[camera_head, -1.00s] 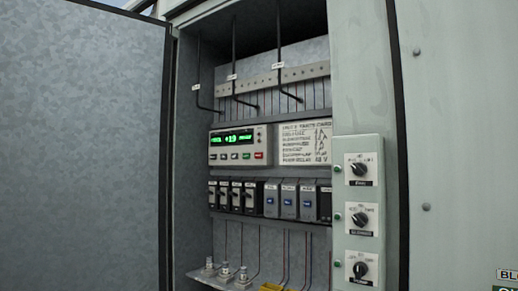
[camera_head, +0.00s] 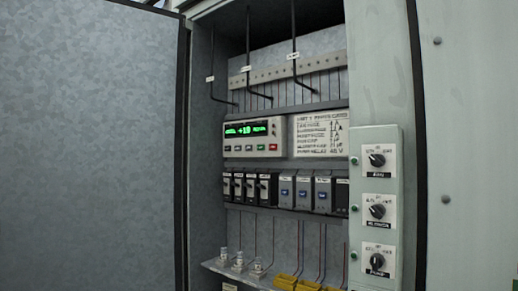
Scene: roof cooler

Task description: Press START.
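The controller (camera_head: 254,137) is a pale box with a lit green display, mounted inside the open electrical cabinet. Under its display is a row of small buttons: several dark or white ones, a green button (camera_head: 273,147) and a red button (camera_head: 286,147) at the right end. The button labels are too small to read, so I cannot tell which one is START. Neither of my grippers is in the head view.
The open cabinet door (camera_head: 90,140) fills the left side. Black breakers (camera_head: 250,188) and blue-marked modules (camera_head: 303,193) sit below the controller. A panel with three rotary knobs (camera_head: 376,210) stands at the right. Yellow parts (camera_head: 296,283) show at the bottom.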

